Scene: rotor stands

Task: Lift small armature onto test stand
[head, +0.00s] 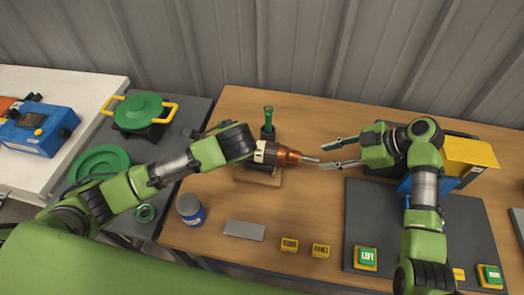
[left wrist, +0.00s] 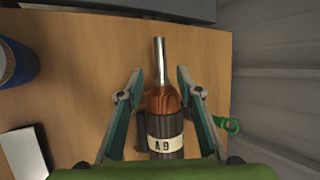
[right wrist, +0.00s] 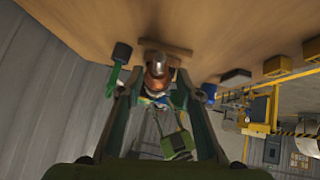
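The small armature (head: 283,155) has a dark body, a copper-coloured section and a steel shaft pointing right. It lies level on a wooden cradle (head: 243,179); its white band reads "A 9" in the left wrist view (left wrist: 164,143). My left gripper (left wrist: 158,82) is open, with one finger on each side of the armature and gaps visible. A blue and yellow fixture (head: 468,153), possibly the test stand, is partly hidden behind my right arm.
A dark mat (head: 365,215) at right bears a green LEFT button (head: 366,258) and another green button (head: 490,276). A green-handled tool (head: 268,118) stands behind the armature. A blue-labelled can (head: 190,209), grey plate (head: 244,230) and small yellow blocks (head: 289,244) lie in front.

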